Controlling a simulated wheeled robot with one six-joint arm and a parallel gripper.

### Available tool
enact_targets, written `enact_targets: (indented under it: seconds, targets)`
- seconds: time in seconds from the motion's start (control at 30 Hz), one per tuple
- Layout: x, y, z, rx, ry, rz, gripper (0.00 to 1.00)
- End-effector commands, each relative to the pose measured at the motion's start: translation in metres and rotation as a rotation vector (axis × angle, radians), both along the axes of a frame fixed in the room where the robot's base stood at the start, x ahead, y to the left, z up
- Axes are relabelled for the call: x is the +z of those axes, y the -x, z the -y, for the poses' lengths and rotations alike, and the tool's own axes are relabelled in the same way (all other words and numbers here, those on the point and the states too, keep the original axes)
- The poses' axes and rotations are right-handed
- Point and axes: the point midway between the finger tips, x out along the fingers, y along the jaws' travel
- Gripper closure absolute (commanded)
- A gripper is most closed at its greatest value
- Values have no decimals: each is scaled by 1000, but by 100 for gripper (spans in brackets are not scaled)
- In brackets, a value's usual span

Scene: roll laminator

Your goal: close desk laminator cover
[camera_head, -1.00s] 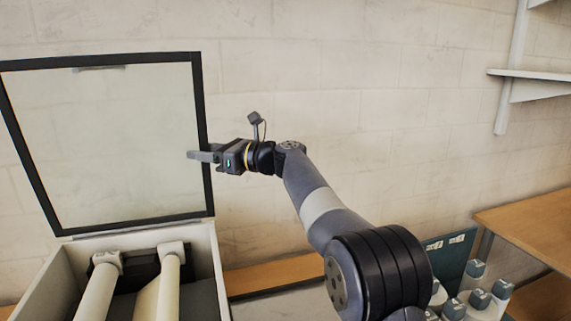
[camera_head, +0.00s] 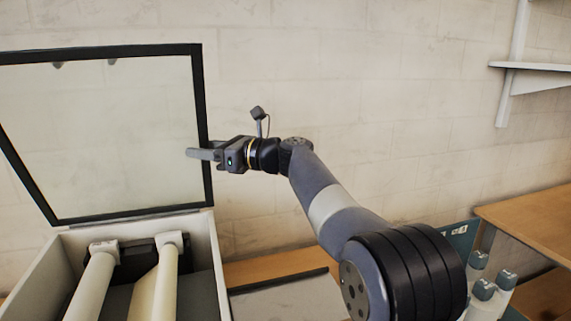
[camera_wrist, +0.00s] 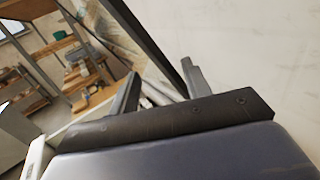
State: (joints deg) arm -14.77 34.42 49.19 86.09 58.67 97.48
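The laminator's cover (camera_head: 105,218) is a clear panel in a dark frame, standing raised and open above the pale laminator body (camera_head: 213,262). Inside the body lie two pale rollers (camera_head: 167,275). My gripper (camera_head: 190,153) is at the cover's right edge, its fingers overlapping the dark frame in the picture. In the wrist view the two fingers of my gripper (camera_wrist: 160,68) are spread apart, and a dark bar of the cover frame (camera_wrist: 150,45) runs down close to the right finger. I cannot tell whether they touch. Nothing is held.
A pale brick wall (camera_head: 400,110) stands behind. A wooden table (camera_head: 530,220) and a white shelf (camera_head: 540,68) are at the right. Several grey-capped white bottles (camera_head: 484,292) stand at the lower right, partly behind my arm.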

Motion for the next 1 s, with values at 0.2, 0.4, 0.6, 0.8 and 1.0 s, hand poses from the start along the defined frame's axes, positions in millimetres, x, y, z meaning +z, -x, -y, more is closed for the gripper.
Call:
enact_targets:
  seconds: [0.2, 0.4, 0.6, 0.8, 1.0]
  targets:
    - [-1, 1, -1, 3, 2, -2, 56]
    - [-7, 7, 1, 3, 1, 0, 56]
    - [-16, 19, 5, 3, 2, -1, 56]
    - [-22, 29, 8, 2, 1, -2, 56]
    - [-22, 31, 9, 2, 1, -2, 56]
